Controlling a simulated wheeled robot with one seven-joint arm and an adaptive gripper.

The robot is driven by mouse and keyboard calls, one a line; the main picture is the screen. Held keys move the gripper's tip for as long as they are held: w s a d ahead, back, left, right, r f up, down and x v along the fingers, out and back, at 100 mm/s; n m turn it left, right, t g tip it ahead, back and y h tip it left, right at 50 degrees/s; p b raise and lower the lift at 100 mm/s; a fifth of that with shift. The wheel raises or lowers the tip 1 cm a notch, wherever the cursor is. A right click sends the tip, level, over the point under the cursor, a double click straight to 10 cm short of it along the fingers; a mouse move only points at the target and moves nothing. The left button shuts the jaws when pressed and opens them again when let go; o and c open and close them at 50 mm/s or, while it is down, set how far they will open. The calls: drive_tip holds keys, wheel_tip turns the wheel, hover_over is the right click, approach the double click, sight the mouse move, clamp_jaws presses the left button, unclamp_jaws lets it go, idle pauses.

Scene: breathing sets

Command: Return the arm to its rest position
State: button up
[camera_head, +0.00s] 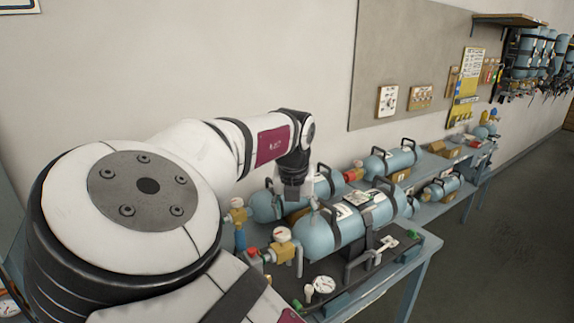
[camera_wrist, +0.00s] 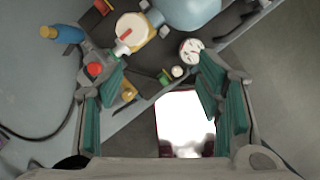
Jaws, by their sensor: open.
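My arm (camera_head: 205,150) reaches from the lower left of the head view over the near end of a workbench. Its dark far end (camera_head: 294,165) points down in front of the blue cylinders; the fingertips are hard to make out there. In the wrist view my gripper (camera_wrist: 163,90) is open, its teal-padded fingers wide apart. Nothing is held between them. Below the fingers are a valve with a red knob (camera_wrist: 95,70) and a white dial gauge (camera_wrist: 192,48), apparently clear of the fingers. A bright white part with maroon ends, probably my own arm, shows low between the fingers.
A large blue cylinder (camera_head: 352,222) lies strapped on the bench, with brass valves (camera_head: 284,247) at its near end. More cylinders (camera_head: 390,160) lie behind. A board (camera_head: 410,65) hangs on the wall. Open floor (camera_head: 505,235) lies to the right.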

drive_tip(key=s+d+f+n+g+y, duration=0.15)
drive_tip(key=s+d+n, duration=0.25)
drive_tip(key=d, duration=0.4)
drive_tip(key=s+d+r+n+t, duration=0.1)
drive_tip(key=s+d+r+n, duration=0.2)
drive_tip(key=s+n, duration=0.5)
drive_tip(key=s+d+r+n+t+b, duration=0.1)
drive_tip(key=s+d+r+n, duration=0.3)
drive_tip(key=s+n, duration=0.5)
drive_tip(key=s+d+r+n+t+h+b, duration=0.1)
drive_tip(key=s+d+r+n, duration=0.2)
drive_tip(key=s+n, duration=0.6)
drive_tip(key=shift+d+r+n+t, duration=0.3)
drive_tip(key=shift+r+n, duration=0.7)
drive_tip(key=shift+n, duration=2.6)
